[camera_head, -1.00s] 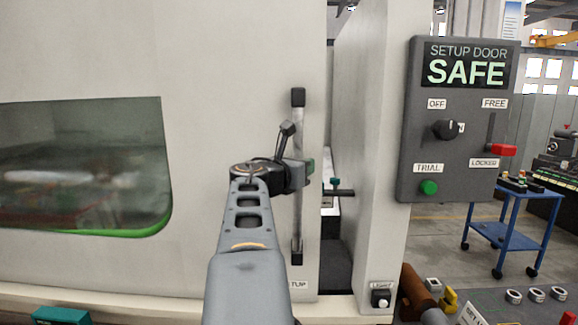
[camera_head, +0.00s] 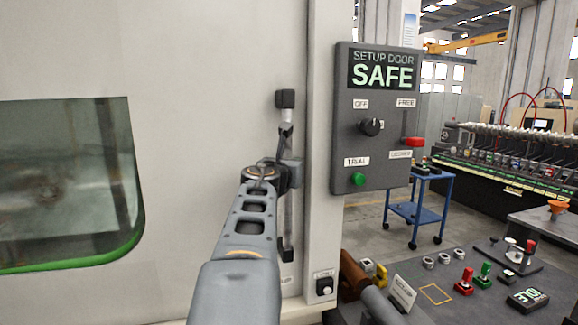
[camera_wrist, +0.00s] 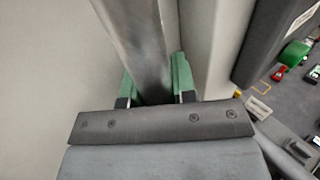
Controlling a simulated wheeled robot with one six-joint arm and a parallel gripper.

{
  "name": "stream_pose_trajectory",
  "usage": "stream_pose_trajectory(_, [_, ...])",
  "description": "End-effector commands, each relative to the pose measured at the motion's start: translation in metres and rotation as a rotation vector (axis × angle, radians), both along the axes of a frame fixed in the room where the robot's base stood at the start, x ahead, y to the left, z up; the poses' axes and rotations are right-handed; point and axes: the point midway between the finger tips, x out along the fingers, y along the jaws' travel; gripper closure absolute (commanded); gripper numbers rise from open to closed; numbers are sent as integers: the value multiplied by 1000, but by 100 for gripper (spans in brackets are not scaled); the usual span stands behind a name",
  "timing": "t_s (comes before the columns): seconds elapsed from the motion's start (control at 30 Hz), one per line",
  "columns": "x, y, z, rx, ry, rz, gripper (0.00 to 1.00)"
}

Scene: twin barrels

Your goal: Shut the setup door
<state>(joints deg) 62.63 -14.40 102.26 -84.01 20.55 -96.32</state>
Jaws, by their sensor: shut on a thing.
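The setup door (camera_head: 200,60) is a large pale sliding panel with a green-edged window, on the left in the head view. Its right edge lies against the pale frame post (camera_head: 322,150), with no open gap visible. A vertical bar handle (camera_head: 288,225) with dark end mounts is near that edge. My gripper (camera_head: 290,172) is shut on the handle at mid-height. In the wrist view the grey bar (camera_wrist: 143,50) passes between the green fingers of my gripper (camera_wrist: 153,85). The fingertips are partly hidden behind the bar and wrist plate.
A dark control panel (camera_head: 378,120) reading "SETUP DOOR SAFE" hangs right of the post, with a knob, green button and red lever. A work table (camera_head: 440,300) with small coloured parts stands at lower right. A blue cart (camera_head: 418,212) is behind it.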

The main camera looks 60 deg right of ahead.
Motion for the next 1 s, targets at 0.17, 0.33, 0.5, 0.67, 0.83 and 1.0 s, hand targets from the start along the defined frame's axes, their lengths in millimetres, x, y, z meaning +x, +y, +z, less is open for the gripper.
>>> stream_pose_trajectory(0.17, [-3, -1, 1, -1, 2, -9, 71])
stream_pose_trajectory(0.33, [-2, -1, 1, -1, 1, -7, 64])
stream_pose_trajectory(0.5, [-1, 0, 1, -2, 1, -4, 64])
stream_pose_trajectory(0.67, [-1, 6, 2, -4, -1, -2, 64])
stream_pose_trajectory(0.83, [-4, 30, 1, -4, -1, -1, 64])
stream_pose_trajectory(1.0, [-7, 54, 1, -4, -1, -2, 64])
